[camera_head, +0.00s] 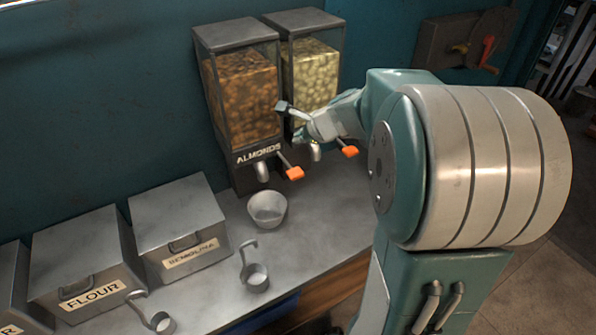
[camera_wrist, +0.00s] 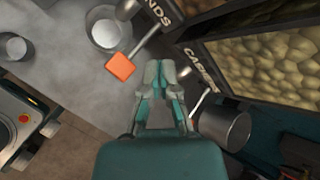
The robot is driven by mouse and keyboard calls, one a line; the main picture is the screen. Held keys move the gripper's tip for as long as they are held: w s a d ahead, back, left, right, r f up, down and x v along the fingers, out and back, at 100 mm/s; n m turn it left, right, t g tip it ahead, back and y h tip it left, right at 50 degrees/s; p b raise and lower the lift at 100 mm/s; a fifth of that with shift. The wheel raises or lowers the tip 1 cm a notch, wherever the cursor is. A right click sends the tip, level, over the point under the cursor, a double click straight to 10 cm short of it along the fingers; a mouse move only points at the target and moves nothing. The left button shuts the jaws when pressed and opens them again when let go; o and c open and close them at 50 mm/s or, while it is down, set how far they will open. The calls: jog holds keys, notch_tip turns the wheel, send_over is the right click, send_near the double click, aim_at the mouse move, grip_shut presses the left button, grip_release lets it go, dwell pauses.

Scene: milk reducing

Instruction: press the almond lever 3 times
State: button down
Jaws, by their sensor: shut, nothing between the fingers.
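The almond dispenser (camera_head: 243,95) stands against the wall, full of brown nuts and labelled ALMONDS. Its lever ends in an orange tab (camera_head: 294,173), which also shows in the wrist view (camera_wrist: 121,66). A metal bowl (camera_head: 267,209) sits below the almond spout (camera_head: 262,172); in the wrist view the bowl (camera_wrist: 108,33) has something white inside. My gripper (camera_head: 284,106) is in front of the dispensers, above the almond lever and apart from it. In the wrist view its fingers (camera_wrist: 160,68) are together and empty, just right of the orange tab.
The cashew dispenser (camera_head: 312,75) stands right of the almonds, with its own orange lever (camera_head: 348,151). A metal pot (camera_wrist: 225,125) shows under it in the wrist view. Flour (camera_head: 80,262) and semolina (camera_head: 180,225) bins and hooked scoops (camera_head: 255,277) occupy the counter's left.

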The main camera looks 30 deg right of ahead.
aim_at(297, 173)
jog(key=a+f, duration=0.2)
jog(key=f, duration=0.1)
jog(key=shift+f, duration=0.15)
jog(key=f, duration=0.1)
jog(key=d+f, duration=0.1)
jog(key=f, duration=0.1)
jog(key=d+f, duration=0.1)
jog(key=shift+f, duration=0.2)
jog(key=shift+a+f, duration=0.15)
jog(key=shift+a, duration=0.5)
jog(key=shift+d, duration=0.45)
jog(key=shift+a, duration=0.3)
jog(key=shift+d, duration=0.15)
jog(key=shift+f, duration=0.35)
jog(key=shift+s+f, duration=0.1)
jog(key=shift+f, duration=1.2)
dwell(0.9)
